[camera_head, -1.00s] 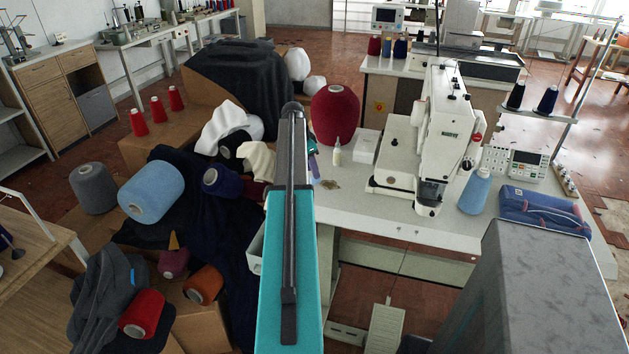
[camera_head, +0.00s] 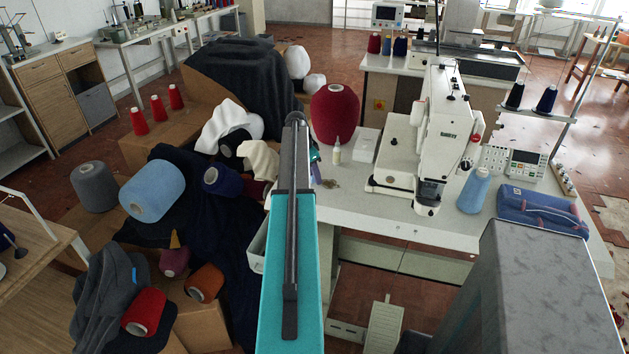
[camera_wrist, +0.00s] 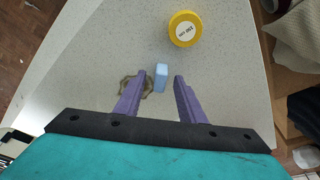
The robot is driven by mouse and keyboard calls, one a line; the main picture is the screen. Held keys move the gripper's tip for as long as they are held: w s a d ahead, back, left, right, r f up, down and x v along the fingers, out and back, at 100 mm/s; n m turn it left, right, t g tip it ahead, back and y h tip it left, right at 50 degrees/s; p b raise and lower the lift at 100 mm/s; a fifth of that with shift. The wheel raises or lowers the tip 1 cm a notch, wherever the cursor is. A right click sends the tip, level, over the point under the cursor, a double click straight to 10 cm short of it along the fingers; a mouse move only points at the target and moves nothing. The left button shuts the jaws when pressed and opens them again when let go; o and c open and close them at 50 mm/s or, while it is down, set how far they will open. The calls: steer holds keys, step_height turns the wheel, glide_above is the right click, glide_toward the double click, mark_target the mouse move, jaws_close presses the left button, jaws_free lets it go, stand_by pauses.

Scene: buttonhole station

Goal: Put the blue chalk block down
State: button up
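The blue chalk block (camera_wrist: 161,77) is a small pale blue block on the speckled light tabletop (camera_wrist: 110,50) in the wrist view. My gripper (camera_wrist: 160,80) has two purple fingers, spread apart, one on each side of the block near the tips. A gap shows between the block and each finger, so I do not hold it. In the head view my gripper (camera_head: 316,170) is mostly hidden behind my arm, with a bit of purple showing over the table's left end. The block cannot be made out there.
A round yellow item (camera_wrist: 184,29) lies beyond the block. A small brown heap (camera_wrist: 133,85) is beside the left finger. In the head view a glue bottle (camera_head: 337,151), a white box (camera_head: 364,145), a large red cone (camera_head: 335,113) and a sewing machine (camera_head: 440,140) stand close by.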

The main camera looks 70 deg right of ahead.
jaws_close()
steer(key=shift+r, duration=0.1)
steer(key=shift+r+b, duration=0.55)
steer(key=shift+r, duration=0.55)
steer(key=s+a+r+b, duration=0.1)
steer(key=s+a, duration=0.2)
steer(key=a, duration=0.4)
steer(key=s+a+r+b, duration=0.1)
steer(key=s+a+b, duration=0.1)
steer(key=a, duration=0.5)
steer(key=shift+s+a+r, duration=0.3)
steer(key=shift+s+a, duration=0.1)
steer(key=shift+s, duration=0.1)
